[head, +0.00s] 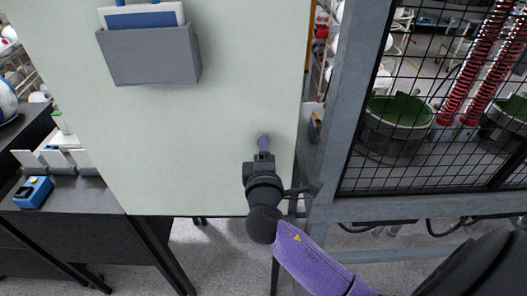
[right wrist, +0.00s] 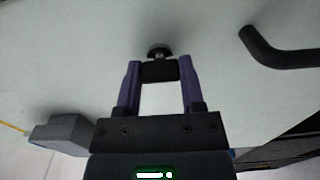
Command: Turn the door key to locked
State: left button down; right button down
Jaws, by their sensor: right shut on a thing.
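The key (right wrist: 160,71) shows in the right wrist view as a dark block between my fingers, with a round dark lock piece (right wrist: 160,52) behind it on the pale door (right wrist: 60,60). My right gripper (right wrist: 159,73) is shut on the key, one purple finger on each side. In the head view my right gripper (head: 264,142) is at the lower right part of the pale green door (head: 210,130), and it hides the key. The turn angle of the key against any locked mark cannot be told. My left gripper is not in view.
A dark door handle (right wrist: 275,52) sticks out right of the key in the wrist view. A grey holder (head: 150,55) with papers hangs on the door. A grey post and mesh fence (head: 345,100) stand right of the door. A dark bench (head: 70,230) is at left.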

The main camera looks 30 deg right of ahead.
jog(key=shift+c, duration=1)
grip_release()
jog(key=b+v, duration=0.1)
jog(key=v, duration=0.9)
jog(key=shift+b, duration=0.35)
